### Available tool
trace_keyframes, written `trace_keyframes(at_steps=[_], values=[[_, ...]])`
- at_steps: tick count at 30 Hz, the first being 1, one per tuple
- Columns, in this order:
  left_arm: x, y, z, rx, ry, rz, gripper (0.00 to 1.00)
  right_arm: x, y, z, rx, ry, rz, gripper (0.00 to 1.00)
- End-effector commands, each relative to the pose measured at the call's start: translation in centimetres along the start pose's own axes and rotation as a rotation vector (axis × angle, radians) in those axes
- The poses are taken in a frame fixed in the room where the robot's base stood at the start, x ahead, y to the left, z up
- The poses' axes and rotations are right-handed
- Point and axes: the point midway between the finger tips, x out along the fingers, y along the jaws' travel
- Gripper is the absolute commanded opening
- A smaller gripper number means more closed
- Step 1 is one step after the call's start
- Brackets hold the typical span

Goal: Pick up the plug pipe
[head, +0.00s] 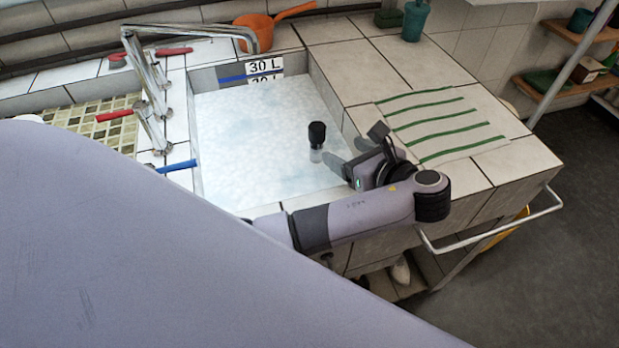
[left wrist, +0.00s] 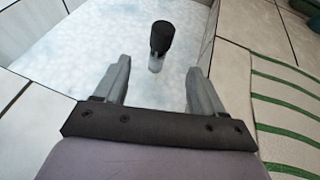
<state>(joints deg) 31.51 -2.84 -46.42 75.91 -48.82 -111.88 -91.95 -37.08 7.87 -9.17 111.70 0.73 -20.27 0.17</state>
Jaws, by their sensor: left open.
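The plug pipe (head: 317,133) stands upright in the water-filled sink (head: 240,180), with a black top and a clear or pale lower part. In the left wrist view the plug pipe (left wrist: 162,38) is ahead of the fingers, between their lines and apart from them. My left gripper (head: 345,158) is open and empty at the sink's right side, just right of the pipe; its fingers also show in the left wrist view (left wrist: 157,82). The pipe's lower end is in the water and hard to make out. My right gripper is not in view.
A faucet (head: 150,80) with a red and a blue handle stands left of the sink. An orange pan (head: 255,33) sits behind it. A striped cloth (head: 440,120) lies on the right counter, and a teal bottle (head: 415,20) stands at the back. A metal rail (head: 490,235) runs along the front.

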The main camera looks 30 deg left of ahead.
Motion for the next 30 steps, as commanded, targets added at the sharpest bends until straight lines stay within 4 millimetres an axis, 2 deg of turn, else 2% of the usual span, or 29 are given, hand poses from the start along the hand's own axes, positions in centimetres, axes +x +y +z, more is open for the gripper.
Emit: trace_keyframes(at_steps=[4,12,19,27,30], values=[[1.1,0.0,0.0,0.000,-0.002,0.001,0.70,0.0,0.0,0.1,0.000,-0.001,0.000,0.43],[5.7,0.0,0.0,0.001,-0.001,0.002,0.70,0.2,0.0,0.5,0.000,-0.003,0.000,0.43],[7.4,0.0,-0.1,0.000,-0.001,0.001,0.70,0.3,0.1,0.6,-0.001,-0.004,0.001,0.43],[11.3,-0.1,-0.2,0.001,-0.002,0.002,0.70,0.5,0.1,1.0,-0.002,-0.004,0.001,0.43],[11.9,-0.1,-0.3,0.001,0.000,0.000,0.70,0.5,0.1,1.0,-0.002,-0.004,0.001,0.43]])
